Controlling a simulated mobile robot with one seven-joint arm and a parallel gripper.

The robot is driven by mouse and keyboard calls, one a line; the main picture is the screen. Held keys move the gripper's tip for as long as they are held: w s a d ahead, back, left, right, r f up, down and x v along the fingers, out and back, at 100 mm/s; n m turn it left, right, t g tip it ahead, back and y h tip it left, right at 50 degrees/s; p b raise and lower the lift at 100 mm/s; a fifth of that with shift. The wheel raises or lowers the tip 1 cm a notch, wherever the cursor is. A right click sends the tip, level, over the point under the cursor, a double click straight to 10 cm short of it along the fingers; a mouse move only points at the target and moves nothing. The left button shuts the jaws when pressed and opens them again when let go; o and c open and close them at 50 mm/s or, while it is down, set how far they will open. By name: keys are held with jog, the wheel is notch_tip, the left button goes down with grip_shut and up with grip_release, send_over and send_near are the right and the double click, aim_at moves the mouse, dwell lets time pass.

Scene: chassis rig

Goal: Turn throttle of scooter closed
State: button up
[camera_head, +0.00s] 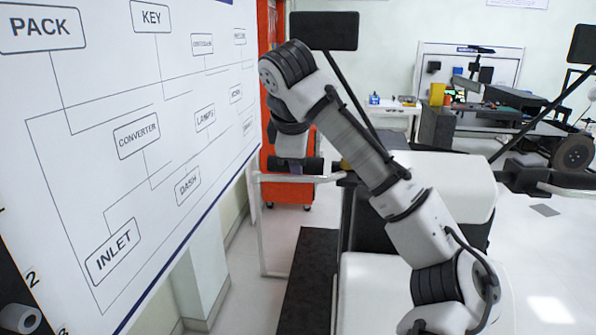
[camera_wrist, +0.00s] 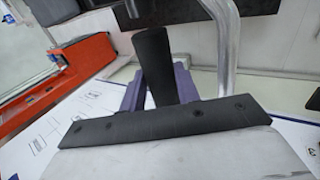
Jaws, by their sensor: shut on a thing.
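The scooter (camera_head: 470,175) has a white and black body and stands in the middle to right of the head view. Its throttle is the black grip (camera_head: 314,165) at the left end of the handlebar, beside a pale lever. In the wrist view the throttle (camera_wrist: 152,55) is a dark cylinder, slightly tilted. My gripper (camera_wrist: 158,84) has purple fingers on either side of it and is shut on it. In the head view my gripper (camera_head: 291,160) reaches down onto the grip and hides part of it. The throttle's turn angle cannot be told.
A silver bent bar (camera_wrist: 229,60) runs close to the right of the grip. A black mirror (camera_head: 324,31) stands above my wrist on a thin stalk. A whiteboard (camera_head: 75,150) fills the left side, and an orange cabinet (camera_head: 290,192) stands behind the grip.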

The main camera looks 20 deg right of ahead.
jog(key=shift+s+a+f+t+h+b, duration=0.1)
jog(key=shift+f+t+h+b, duration=0.1)
jog(key=shift+t+b, duration=0.45)
jog(key=shift+s+f+t+h+b, duration=0.1)
jog(key=shift+t+h+b, duration=0.1)
jog(key=shift+t+b, duration=0.4)
jog(key=shift+b, duration=0.35)
jog(key=shift+r, duration=0.15)
jog(key=o, duration=1)
jog(key=shift+c, duration=0.2)
